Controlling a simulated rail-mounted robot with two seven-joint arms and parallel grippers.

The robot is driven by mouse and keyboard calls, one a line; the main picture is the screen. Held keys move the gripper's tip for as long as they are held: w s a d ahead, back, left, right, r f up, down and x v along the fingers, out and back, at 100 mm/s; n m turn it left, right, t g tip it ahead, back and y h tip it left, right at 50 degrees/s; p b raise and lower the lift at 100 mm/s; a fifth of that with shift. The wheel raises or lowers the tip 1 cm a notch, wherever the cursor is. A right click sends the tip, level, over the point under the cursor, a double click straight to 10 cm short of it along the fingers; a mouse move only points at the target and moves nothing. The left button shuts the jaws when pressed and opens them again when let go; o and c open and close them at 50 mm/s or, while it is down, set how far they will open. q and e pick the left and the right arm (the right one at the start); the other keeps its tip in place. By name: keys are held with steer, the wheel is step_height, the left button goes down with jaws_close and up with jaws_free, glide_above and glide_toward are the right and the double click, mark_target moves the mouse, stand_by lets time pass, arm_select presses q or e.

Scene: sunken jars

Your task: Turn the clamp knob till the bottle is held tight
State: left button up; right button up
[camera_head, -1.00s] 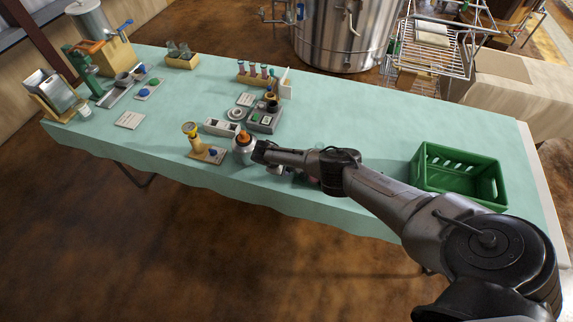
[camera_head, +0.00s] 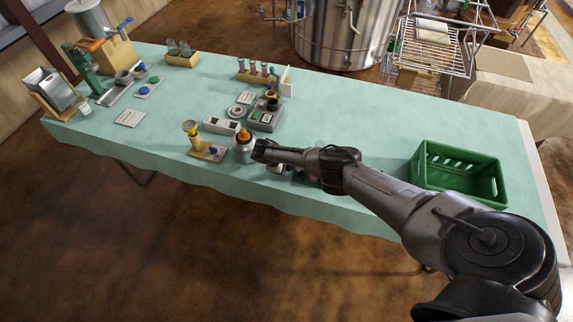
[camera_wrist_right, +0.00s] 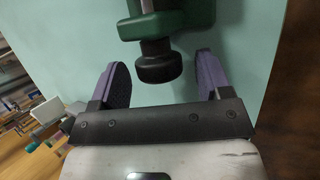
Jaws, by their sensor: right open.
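In the right wrist view a round black clamp knob (camera_wrist_right: 157,62) sits on a short shaft under a dark green clamp body (camera_wrist_right: 172,18). My right gripper (camera_wrist_right: 159,65) is open, with one purple finger on each side of the knob and a visible gap to both. In the head view a silver bottle with an orange cap (camera_head: 243,148) stands upright near the table's front edge, just left of my right arm's end. The clamp is hidden behind that arm there, so I cannot tell which bottle it holds. My left gripper is not in view.
A stand with a yellow top (camera_head: 205,148) is left of the bottle. A grey device (camera_head: 264,118) and a white box (camera_head: 222,125) lie behind it. A green crate (camera_head: 458,174) stands at the right. The table (camera_head: 345,118) is clear between the device and the crate.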

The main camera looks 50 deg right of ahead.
steer(key=p+v, duration=0.4)
steer(key=v, duration=0.9)
steer(key=shift+a+r, duration=0.2)
steer(key=shift+r, duration=0.15)
steer(key=shift+w, duration=0.1)
